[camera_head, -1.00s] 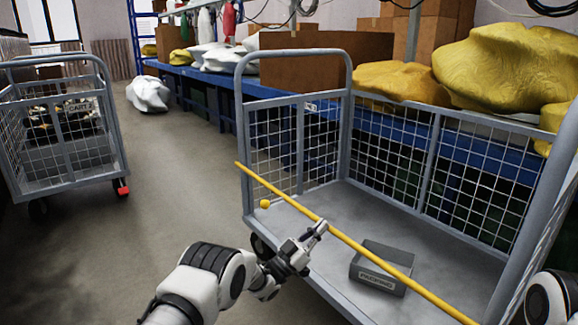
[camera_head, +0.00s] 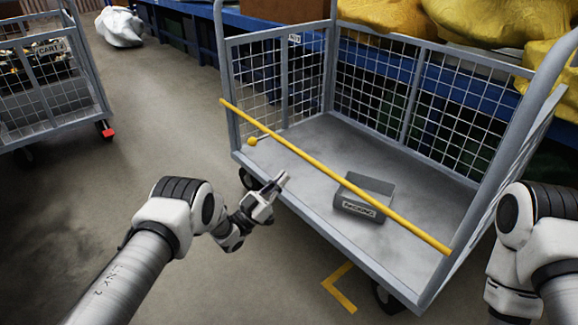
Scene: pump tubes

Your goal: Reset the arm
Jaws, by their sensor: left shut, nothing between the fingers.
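My left arm comes in from the lower left. Its gripper (camera_head: 281,181) is shut and empty, in front of the near edge of the grey mesh cart (camera_head: 300,132). It sits just below the yellow bar (camera_head: 330,172) that runs across the cart's open front; whether they touch I cannot tell. My right arm shows at the right edge, but its gripper is out of view.
A grey box (camera_head: 362,206) with a label sits on the cart floor. A small yellow ball (camera_head: 252,141) is near the bar's left part. A second cart (camera_head: 60,100) stands at left. Yellow sacks (camera_head: 480,20) lie behind.

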